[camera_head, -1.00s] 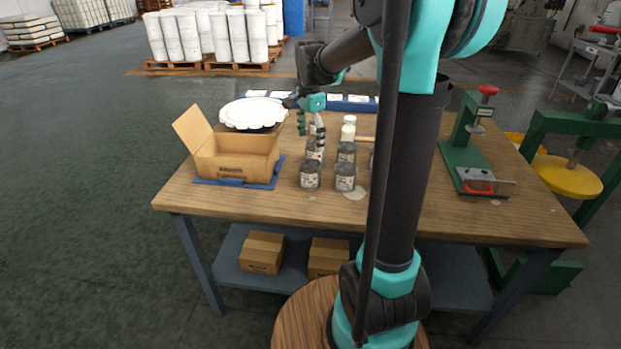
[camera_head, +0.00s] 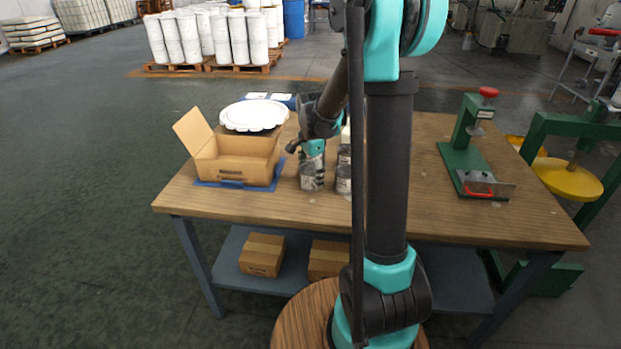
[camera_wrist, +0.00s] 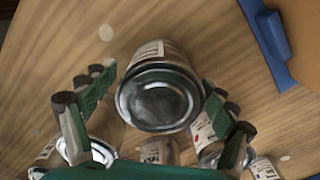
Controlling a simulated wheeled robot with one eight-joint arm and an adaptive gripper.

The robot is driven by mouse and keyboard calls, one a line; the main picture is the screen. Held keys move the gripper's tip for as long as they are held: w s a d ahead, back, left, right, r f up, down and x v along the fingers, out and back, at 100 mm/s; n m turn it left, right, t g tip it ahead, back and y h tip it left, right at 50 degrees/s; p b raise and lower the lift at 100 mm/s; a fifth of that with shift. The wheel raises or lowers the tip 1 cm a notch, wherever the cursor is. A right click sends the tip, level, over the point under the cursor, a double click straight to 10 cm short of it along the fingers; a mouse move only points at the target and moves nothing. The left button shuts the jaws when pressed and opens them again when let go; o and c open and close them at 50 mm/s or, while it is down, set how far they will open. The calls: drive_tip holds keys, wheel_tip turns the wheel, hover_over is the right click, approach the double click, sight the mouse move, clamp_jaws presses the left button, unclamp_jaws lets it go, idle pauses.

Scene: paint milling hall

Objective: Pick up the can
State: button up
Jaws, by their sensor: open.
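Several small cans with grey metal tops and pale labels stand on the wooden table. In the head view my gripper (camera_head: 314,165) is at the front left can (camera_head: 309,183) and partly covers it. Another can (camera_head: 343,181) stands just to its right. In the wrist view a can (camera_wrist: 158,98) with a shiny round end lies between the two green fingers of my open gripper (camera_wrist: 153,92). I cannot tell whether the fingers touch it. More cans show close by at the lower edge (camera_wrist: 102,150). My arm hides some cans in the head view.
An open cardboard box (camera_head: 236,167) stands on a blue tray at the table's left. A white scalloped lid (camera_head: 254,114) is behind it. A green press (camera_head: 468,150) stands at the right. The wooden table (camera_head: 250,205) is clear along its front edge.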

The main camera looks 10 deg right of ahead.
drive_tip(key=shift+f, duration=0.25)
drive_tip(key=shift+c, duration=0.4)
drive_tip(key=c, duration=1.4)
drive_tip(key=shift+c, duration=0.2)
drive_tip(key=shift+r, duration=0.15)
